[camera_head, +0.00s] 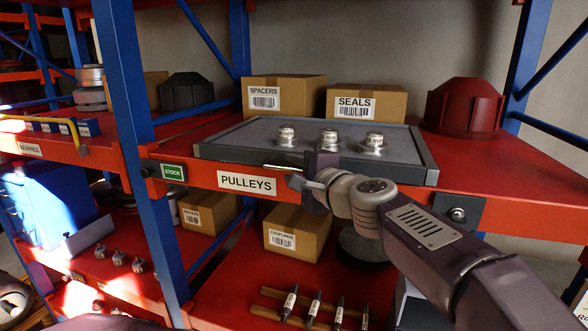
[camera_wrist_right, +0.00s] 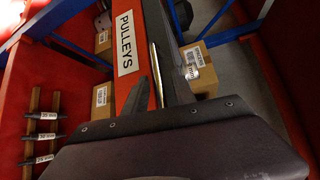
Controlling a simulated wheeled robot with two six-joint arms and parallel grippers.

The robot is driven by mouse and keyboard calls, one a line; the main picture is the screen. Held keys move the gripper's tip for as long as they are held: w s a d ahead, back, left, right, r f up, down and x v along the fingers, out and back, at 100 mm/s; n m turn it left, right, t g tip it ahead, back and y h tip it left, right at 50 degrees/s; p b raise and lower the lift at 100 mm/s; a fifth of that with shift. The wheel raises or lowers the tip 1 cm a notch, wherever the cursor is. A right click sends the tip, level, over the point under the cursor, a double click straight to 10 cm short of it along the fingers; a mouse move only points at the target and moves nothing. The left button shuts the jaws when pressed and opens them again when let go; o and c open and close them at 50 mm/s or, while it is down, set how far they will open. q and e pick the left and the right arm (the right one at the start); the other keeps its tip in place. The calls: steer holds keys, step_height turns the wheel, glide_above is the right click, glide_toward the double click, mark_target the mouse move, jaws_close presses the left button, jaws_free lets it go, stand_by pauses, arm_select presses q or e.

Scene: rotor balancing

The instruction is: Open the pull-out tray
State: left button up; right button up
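The pull-out tray (camera_head: 225,152) is a grey flat tray with a raised rim on the red shelf marked PULLEYS. Three silver pulleys stand on it. Its silver bar handle (camera_head: 283,168) runs along the front edge, and the bar also shows in the right wrist view (camera_wrist_right: 155,75). My right gripper (camera_head: 305,172) is at the tray's front edge, by the handle. In the wrist view its two dark fingers (camera_wrist_right: 158,92) lie on either side of the bar, with a narrow gap showing red beside it; firm contact is not visible. My left gripper is out of view.
Boxes marked SPACERS (camera_head: 285,97) and SEALS (camera_head: 366,103) stand behind the tray. A dark red housing (camera_head: 464,107) is to its right. A blue post (camera_head: 135,120) rises at the left. The lower shelf holds boxes (camera_head: 297,232) and several rods.

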steer(key=shift+a, duration=0.2)
jaws_close()
stand_by(1.1)
